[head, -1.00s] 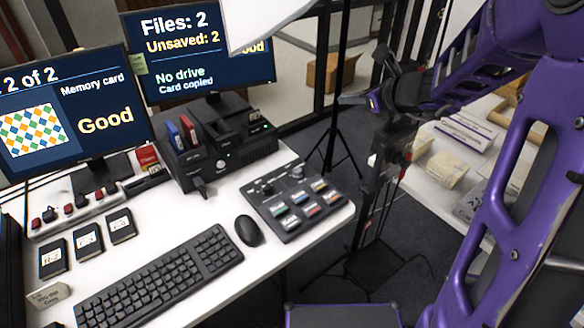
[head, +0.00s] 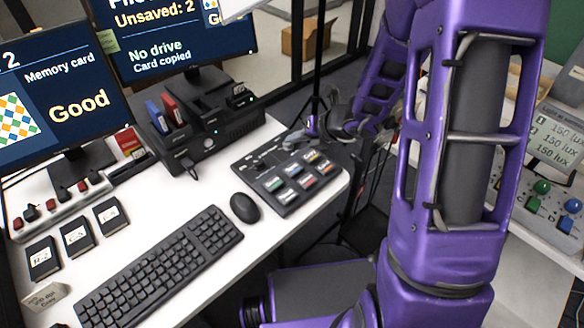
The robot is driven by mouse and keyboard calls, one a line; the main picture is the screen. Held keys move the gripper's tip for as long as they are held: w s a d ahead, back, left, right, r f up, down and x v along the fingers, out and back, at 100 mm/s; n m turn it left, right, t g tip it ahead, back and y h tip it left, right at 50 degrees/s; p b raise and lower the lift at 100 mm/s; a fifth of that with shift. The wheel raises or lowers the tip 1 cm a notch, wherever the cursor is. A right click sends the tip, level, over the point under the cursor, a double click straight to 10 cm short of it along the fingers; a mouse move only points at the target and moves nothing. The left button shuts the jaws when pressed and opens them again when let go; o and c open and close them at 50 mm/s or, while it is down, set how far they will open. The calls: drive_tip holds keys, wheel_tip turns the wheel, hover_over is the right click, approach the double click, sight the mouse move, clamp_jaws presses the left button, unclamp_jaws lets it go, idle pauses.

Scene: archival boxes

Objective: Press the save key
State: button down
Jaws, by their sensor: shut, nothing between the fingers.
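A black control panel (head: 262,184) lies on the white desk near its right edge. It carries several keys with coloured labels and some small knobs. The labels are too small to read, so I cannot tell which is the save key. My gripper (head: 296,139) is shut and empty. It is at the panel's far right edge, above or just behind the keys, and I cannot tell if it touches anything. The rear monitor (head: 185,45) reads "Unsaved: 2", "No drive" and "Card copied". The left monitor (head: 60,85) reads "Memory card" and "Good".
A keyboard (head: 160,265) and mouse (head: 244,207) lie in front of the panel. A black drive unit (head: 215,130) with red and blue items stands behind. Several small black boxes (head: 76,237) sit at the left. A stand's thin pole (head: 321,60) rises beyond the desk.

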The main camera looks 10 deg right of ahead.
sight(295, 171)
drive_tip(key=shift+f, duration=0.1)
wheel_tip(295, 171, down, 9)
drive_tip(key=b, duration=0.8)
drive_tip(key=shift+r, duration=0.2)
drive_tip(key=shift+f, duration=0.1)
idle(1.4)
drive_tip(key=shift+f, duration=0.3)
drive_tip(key=shift+f, duration=0.5)
idle(0.8)
drive_tip(key=shift+r, duration=0.15)
drive_tip(key=shift+r+p, duration=0.7)
drive_tip(key=shift+r, duration=0.05)
